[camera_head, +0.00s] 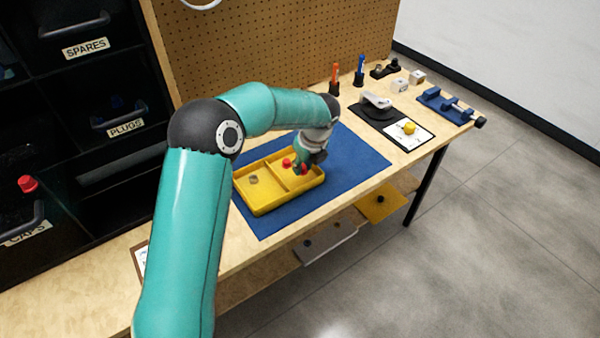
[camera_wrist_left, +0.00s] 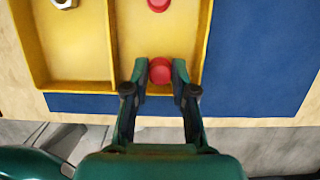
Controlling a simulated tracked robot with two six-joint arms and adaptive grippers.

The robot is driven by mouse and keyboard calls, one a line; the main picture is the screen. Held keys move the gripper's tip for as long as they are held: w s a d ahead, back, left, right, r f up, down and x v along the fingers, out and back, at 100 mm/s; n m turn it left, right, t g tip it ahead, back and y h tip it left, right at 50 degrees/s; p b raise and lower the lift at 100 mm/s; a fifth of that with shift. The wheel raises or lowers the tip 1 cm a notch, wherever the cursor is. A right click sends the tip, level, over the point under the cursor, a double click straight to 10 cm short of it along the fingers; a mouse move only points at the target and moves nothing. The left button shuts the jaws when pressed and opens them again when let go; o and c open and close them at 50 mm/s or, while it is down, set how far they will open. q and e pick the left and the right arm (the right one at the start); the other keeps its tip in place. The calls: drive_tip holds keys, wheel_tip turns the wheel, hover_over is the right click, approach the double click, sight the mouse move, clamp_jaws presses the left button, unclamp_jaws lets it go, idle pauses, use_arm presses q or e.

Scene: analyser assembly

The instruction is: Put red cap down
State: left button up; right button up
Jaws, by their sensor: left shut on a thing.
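My left gripper (camera_head: 302,170) is over the right compartment of the yellow tray (camera_head: 262,208). In the left wrist view its fingers (camera_wrist_left: 160,72) are shut on a red cap (camera_wrist_left: 160,70), near the tray's front wall. Whether the held cap touches the tray floor I cannot tell. A second red cap (camera_head: 286,162) lies in the same compartment; it shows at the top of the left wrist view (camera_wrist_left: 158,4). A metal nut (camera_head: 253,180) lies in the left compartment. My right gripper is not in view.
The tray stands on a blue mat (camera_head: 352,160). Another red cap (camera_head: 27,183) is at the CAPS bin on the left. A black stand, a white card (camera_head: 405,134) with a yellow piece, and a blue fixture (camera_head: 445,105) are further right. Bare mat lies right of the tray.

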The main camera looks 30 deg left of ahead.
sight(304, 173)
use_arm(q)
drive_tip(key=shift+f, duration=1.85)
drive_tip(key=shift+f, duration=0.1)
drive_tip(key=o, duration=0.7)
drive_tip(key=v, duration=1.2)
drive_tip(key=shift+s, duration=0.1)
